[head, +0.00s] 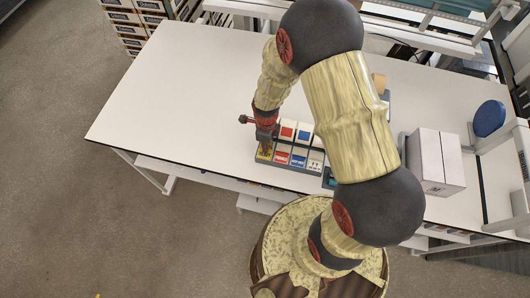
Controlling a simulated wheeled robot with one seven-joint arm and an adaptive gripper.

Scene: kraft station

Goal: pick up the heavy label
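A dark label tray (267,162) sits near the front edge of the white table. It holds small label stacks: a yellow one (263,154), a red one (282,157), a blue one (298,160) and a black-and-white one at the front, with red-and-white and blue-and-white ones behind. The print is too small to tell which is the heavy label. My gripper (265,142) points down at the tray's left end, right over the yellow stack, partly covering it. I cannot tell whether its fingers touch a label or how far apart they are.
The white table (190,90) is clear to the left of the tray. A pale cardboard box (435,160) and a blue round pad (489,118) stand at the right. My arm hides the table's middle. Shelves with boxes (135,22) stand behind at the left.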

